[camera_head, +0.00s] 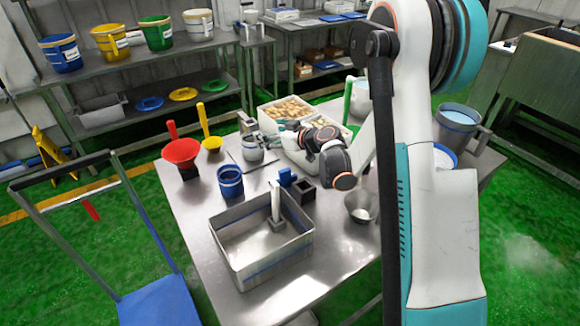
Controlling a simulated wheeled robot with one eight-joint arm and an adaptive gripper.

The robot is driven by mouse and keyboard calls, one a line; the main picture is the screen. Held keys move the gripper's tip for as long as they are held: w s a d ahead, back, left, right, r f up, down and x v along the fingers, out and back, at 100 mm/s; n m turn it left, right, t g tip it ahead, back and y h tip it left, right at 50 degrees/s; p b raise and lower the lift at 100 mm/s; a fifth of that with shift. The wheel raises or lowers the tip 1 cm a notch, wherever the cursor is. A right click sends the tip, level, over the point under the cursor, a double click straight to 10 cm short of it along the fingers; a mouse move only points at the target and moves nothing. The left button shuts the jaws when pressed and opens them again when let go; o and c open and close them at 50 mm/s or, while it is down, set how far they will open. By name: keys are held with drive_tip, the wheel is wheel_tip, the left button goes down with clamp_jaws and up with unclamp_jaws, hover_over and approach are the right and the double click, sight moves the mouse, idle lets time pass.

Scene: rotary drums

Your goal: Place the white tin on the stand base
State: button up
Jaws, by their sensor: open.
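A small pale, whitish-grey tin (253,151) stands on the steel table, behind the blue cup; I take it to be the white tin. My gripper (268,132) reaches in from the right, just above and behind the tin, with its jaws open. The fingers are small and partly merge with the things behind, so I cannot tell whether they touch the tin. A pale upright post on a small dark base (278,224) stands in the open steel tray (262,276); this may be the stand base, but I cannot be sure.
A blue cup (230,183), red funnel (181,152), yellow scoop (212,143) and dark square block (302,190) crowd the tabletop. A crate of tan pieces (287,108) lies behind my gripper. A metal bowl (361,206) is at right. The table's front right is clear.

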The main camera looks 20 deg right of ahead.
wheel_tip(320, 180, up, 19)
drive_tip(key=s+d+m+t+h, duration=0.1)
drive_tip(key=s+m+t+h, duration=0.15)
drive_tip(key=t, duration=0.25)
drive_tip(key=s+d+r+m+g+h, duration=0.1)
drive_tip(key=s+d+r+m+h, duration=0.3)
drive_tip(key=s+r+h, duration=0.35)
drive_tip(key=s+a+f+g+y, duration=0.1)
drive_tip(key=s+a+f+g, duration=0.2)
drive_tip(key=s, duration=0.7)
drive_tip(key=s+a+f+n+g+y, duration=0.1)
drive_tip(key=s+a+f+g, duration=0.2)
drive_tip(key=s+f, duration=0.4)
drive_tip(key=s+a+f+g+y, duration=0.2)
drive_tip(key=s+f, duration=0.4)
drive_tip(key=s, duration=0.7)
drive_tip(key=shift+a+g, duration=0.85)
drive_tip(key=shift+g, duration=0.25)
